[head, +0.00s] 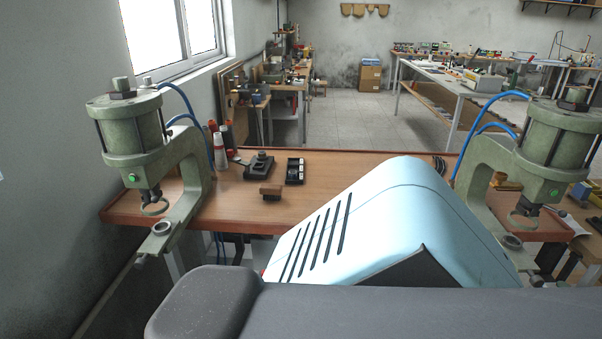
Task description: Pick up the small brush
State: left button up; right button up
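A small brown block-like thing (270,190) lies near the front of the brown wooden workbench (330,178). It may be the small brush, but it is too small to be sure. A thin light item (238,157) lies farther back beside the bottles, and I cannot tell what it is. Neither of my grippers is in view.
Green pneumatic presses stand left (135,130) and right (545,145). Bottles (220,145), a dark device (259,165) and a black tray (295,171) sit behind the brown thing. Large blue and dark grey shapes hide the front; I cannot tell whether they are mine.

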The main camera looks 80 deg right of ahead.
aim_at(270, 191)
jog(key=z, duration=2.25)
